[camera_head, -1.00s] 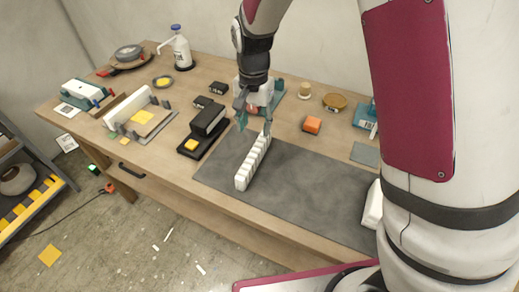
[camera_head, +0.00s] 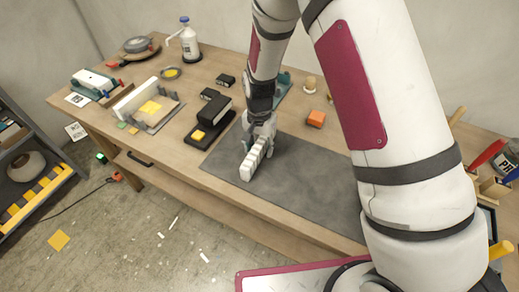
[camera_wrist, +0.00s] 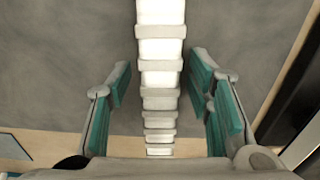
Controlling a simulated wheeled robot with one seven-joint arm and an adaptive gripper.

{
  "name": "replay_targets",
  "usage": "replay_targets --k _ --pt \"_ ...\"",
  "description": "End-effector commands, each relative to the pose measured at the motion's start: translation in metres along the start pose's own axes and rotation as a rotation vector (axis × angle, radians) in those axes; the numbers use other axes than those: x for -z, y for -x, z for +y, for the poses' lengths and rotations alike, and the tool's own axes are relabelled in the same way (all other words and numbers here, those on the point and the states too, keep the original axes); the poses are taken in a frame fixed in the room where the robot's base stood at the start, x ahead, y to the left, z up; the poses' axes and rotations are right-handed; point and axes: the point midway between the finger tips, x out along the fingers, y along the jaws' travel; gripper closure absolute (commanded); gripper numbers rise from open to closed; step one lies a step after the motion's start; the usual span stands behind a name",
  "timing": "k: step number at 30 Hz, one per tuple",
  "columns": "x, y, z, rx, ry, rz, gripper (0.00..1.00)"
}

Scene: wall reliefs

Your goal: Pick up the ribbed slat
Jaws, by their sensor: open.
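The ribbed slat (camera_head: 249,169) is a white bar with raised cross ribs. It lies on the dark grey mat (camera_head: 305,185), and my gripper hides its far part in the head view. In the wrist view the slat (camera_wrist: 160,50) runs down the middle of the picture, between the two fingers. My gripper (camera_wrist: 161,90) is open, with a teal-padded finger on each side of the slat and a visible gap at both sides. In the head view my gripper (camera_head: 262,130) is low over the slat.
A black block on a dark base (camera_head: 209,120) stands left of the mat. An orange block (camera_head: 316,118) lies behind it to the right. A white pump bottle (camera_head: 189,42) stands at the back. The mat's right part is clear.

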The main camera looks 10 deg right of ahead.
Motion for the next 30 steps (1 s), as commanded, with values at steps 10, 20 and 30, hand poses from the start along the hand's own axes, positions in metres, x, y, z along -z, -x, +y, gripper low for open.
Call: replay_targets --k 10,20,30 --pt "0.0 -0.0025 -0.0002 0.0 0.0 0.0 0.71" --pt "0.0001 -0.0022 -0.0003 0.0 0.0 0.0 1.0" --pt "0.001 0.0071 -0.0011 0.002 0.001 0.002 1.0"
